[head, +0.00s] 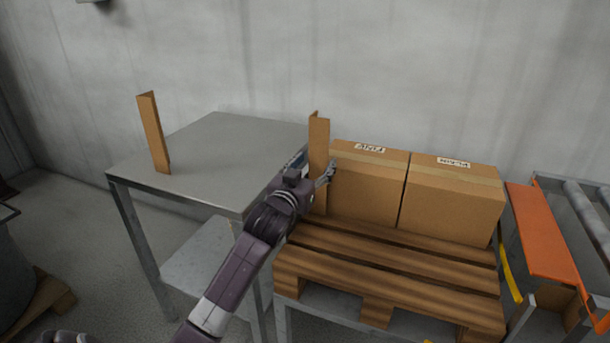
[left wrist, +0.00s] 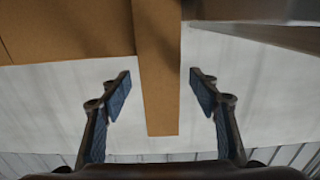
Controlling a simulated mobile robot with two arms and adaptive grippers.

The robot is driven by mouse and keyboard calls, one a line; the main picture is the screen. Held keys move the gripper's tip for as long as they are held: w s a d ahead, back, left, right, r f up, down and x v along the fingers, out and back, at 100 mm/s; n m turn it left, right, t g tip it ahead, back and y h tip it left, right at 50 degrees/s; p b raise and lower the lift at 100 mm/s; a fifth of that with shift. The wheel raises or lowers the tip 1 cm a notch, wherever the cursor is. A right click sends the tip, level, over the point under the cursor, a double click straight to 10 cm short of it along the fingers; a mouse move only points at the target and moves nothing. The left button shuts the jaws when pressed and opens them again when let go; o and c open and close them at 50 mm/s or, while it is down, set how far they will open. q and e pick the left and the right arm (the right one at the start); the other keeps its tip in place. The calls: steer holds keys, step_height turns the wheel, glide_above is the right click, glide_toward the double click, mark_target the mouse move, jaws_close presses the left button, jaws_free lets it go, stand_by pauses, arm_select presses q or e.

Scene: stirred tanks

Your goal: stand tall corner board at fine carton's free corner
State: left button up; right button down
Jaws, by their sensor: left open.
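A brown corner board (head: 319,145) stands upright on the pallet (head: 385,262), at the near left corner of the left carton (head: 368,190), whose small top label seems to read FINE. I cannot tell whether the board touches the carton. My left gripper (head: 317,170) is around this board at about mid-height. In the left wrist view the open fingers (left wrist: 160,98) are on either side of the board (left wrist: 157,60), with gaps on both sides. The carton (left wrist: 70,30) shows beside it. A second corner board (head: 153,133) stands on the grey table. My right gripper is out of view.
A second labelled carton (head: 452,202) stands close to the right of the first. The grey table (head: 225,140) is otherwise clear. An orange-edged roller conveyor (head: 543,232) is at the right. The concrete wall (head: 400,70) is behind. The pallet's front slats are bare.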

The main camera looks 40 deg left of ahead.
arm_select(q)
steer(key=p+v, duration=0.1)
steer(key=v, duration=0.9)
steer(key=shift+s, duration=0.35)
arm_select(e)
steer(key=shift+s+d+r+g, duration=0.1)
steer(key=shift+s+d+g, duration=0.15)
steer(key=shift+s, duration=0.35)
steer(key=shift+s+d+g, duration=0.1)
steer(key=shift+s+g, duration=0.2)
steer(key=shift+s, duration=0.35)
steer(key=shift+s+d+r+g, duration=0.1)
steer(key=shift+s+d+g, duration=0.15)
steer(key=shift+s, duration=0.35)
